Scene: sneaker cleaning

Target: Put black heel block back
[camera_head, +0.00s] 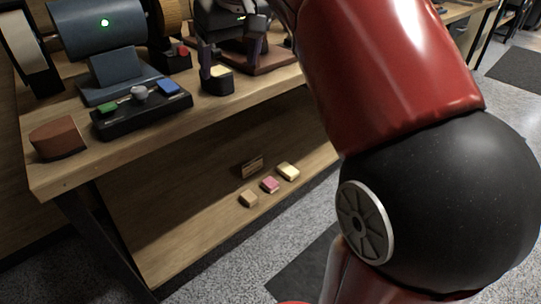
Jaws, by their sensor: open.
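A small black block with a pale tan top (217,82) stands on the workbench near its front edge; it looks like the black heel block, though I cannot be sure. My gripper (229,60) appears as dark parts at the top centre, with its fingers apart. One finger seems to come down at or just behind the black block, and the other is farther right. I cannot tell whether the finger touches the block. The upper part of my gripper is cut off by the frame's top edge.
A blue-grey grinder (98,30) and a control box (142,108) stand on the left of the workbench (72,172). A brown block (57,138) lies at its left corner. A reddish-brown base (268,60) is behind my gripper. Small tan, pink and yellow blocks (270,185) rest on the lower shelf.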

